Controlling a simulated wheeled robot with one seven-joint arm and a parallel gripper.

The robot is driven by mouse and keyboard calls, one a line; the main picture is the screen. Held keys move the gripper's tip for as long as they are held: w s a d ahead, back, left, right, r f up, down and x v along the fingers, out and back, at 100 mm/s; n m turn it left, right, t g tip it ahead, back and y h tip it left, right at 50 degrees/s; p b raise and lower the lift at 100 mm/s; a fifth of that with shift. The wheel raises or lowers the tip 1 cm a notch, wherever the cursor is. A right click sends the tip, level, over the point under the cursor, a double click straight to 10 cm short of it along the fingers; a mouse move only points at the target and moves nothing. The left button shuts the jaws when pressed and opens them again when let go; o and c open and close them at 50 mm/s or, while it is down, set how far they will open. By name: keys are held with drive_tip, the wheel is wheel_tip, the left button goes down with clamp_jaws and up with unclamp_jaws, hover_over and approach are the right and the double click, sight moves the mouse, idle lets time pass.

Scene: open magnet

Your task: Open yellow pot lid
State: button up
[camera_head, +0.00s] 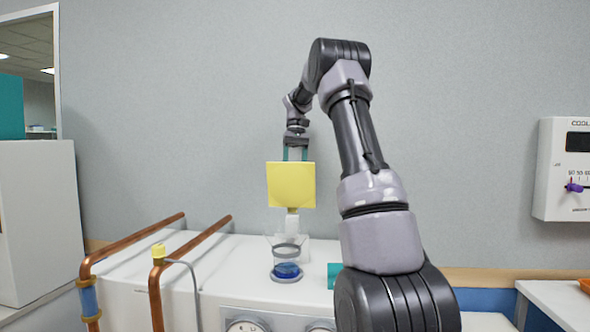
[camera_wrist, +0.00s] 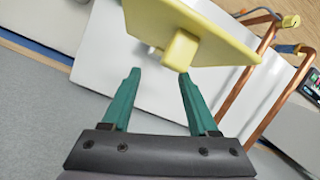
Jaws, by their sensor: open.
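The yellow lid (camera_head: 291,185) shows in the head view as an upright square plate above a clear vessel (camera_head: 303,248) with a dark ring and a blue base. A pale stub shows just below the plate. My gripper (camera_head: 295,154) points down behind the plate's top edge, which hides its fingertips. In the wrist view the lid (camera_wrist: 218,42) lies beyond the fingers, with a block-like yellow knob (camera_wrist: 181,50) facing them. My gripper (camera_wrist: 159,73) is open with nothing between its teal fingers. The knob is just past the right fingertip; I cannot tell if they touch.
The vessel stands on a white cabinet top (camera_head: 240,258). Copper pipes (camera_head: 195,258) run along its left side, one with a yellow cap. A teal block (camera_head: 334,275) sits to the right, partly behind my arm. A wall box (camera_head: 565,170) hangs at far right.

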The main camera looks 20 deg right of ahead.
drive_tip(key=v, duration=1)
drive_tip(key=shift+r, duration=0.4)
drive_tip(key=shift+w, duration=0.1)
